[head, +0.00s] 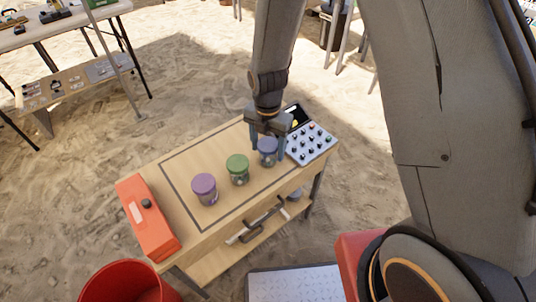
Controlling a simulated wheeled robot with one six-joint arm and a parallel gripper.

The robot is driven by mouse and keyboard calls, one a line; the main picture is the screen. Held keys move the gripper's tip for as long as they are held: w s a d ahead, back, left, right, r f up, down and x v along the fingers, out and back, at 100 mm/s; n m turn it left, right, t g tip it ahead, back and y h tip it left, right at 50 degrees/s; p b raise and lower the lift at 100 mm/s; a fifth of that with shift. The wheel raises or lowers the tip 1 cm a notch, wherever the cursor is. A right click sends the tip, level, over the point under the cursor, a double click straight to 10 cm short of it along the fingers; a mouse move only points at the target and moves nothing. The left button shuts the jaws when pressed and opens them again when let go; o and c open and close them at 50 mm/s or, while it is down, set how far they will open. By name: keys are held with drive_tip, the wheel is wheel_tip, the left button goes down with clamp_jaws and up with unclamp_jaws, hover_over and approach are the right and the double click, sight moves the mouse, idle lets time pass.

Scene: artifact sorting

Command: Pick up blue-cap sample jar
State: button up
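The blue-cap sample jar (268,147) stands upright on the wooden table (222,211), at the right end of a row of jars. My gripper (267,155) is lowered over it, with one finger on each side of the jar. The fingers look spread around the cap; whether they touch it cannot be told. The green-cap jar (237,164) stands to its left, and the purple-cap jar (204,185) stands further left.
A white panel with knobs (312,144) lies close to the right of the blue-cap jar. An orange box (147,217) sits at the table's left end. A red bucket (125,279) stands on the ground at lower left. The table's middle front is clear.

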drive_tip(key=c, duration=0.8)
drive_tip(key=shift+r, duration=0.1)
